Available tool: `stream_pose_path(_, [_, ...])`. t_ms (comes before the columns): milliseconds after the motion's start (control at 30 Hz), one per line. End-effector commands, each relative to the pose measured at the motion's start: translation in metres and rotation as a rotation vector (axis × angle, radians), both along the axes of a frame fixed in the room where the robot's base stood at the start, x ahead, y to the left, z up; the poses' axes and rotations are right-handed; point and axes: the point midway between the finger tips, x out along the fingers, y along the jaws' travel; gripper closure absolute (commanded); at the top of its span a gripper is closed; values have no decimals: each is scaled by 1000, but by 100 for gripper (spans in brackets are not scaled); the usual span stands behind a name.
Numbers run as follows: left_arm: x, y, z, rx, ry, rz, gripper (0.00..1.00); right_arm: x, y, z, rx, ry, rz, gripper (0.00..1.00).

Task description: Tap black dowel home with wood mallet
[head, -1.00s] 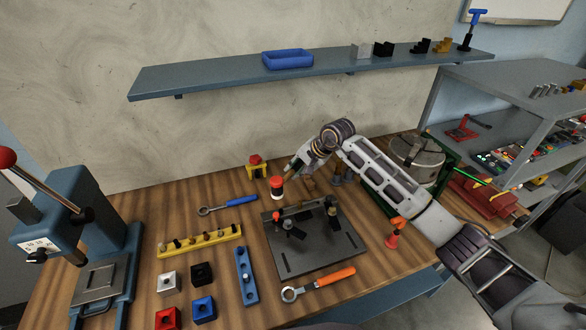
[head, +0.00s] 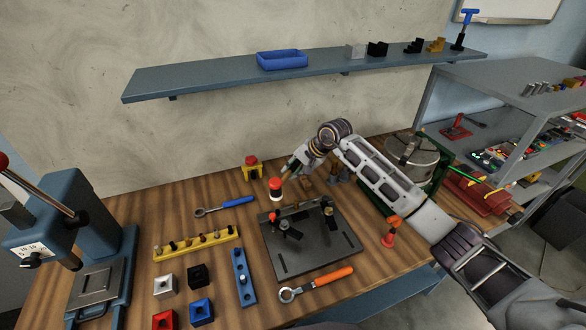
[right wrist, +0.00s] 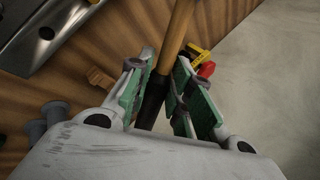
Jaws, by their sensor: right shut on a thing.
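My right gripper (head: 297,166) is shut on the wood mallet, above the back of the bench. The right wrist view shows its green-padded fingers (right wrist: 160,92) around the dark end of the mallet's tan handle (right wrist: 174,35). The mallet head (head: 275,188), orange-red on top and pale below, hangs upright near the back left corner of the dark fixture plate (head: 325,255). It looks apart from the plate. I cannot pick out the black dowel with certainty; small dark parts stand on the plate among its clamps. My left gripper is out of view.
A yellow rack (head: 197,243) with several pegs, a blue rack (head: 243,277) and coloured blocks lie left of the plate. An orange-handled wrench (head: 320,282) lies in front. A red-and-yellow button box (head: 251,168) stands behind. A blue press (head: 80,230) is at far left.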

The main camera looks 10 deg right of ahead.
Motion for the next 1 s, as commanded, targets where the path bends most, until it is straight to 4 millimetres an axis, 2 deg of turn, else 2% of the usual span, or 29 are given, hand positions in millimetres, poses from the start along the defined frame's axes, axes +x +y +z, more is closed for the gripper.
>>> stream_pose_path(533, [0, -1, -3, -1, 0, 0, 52, 0, 1, -28, 2, 0, 0, 100])
stream_pose_path(1000, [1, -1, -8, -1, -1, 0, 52, 0, 0, -20, 1, -2, -1, 100])
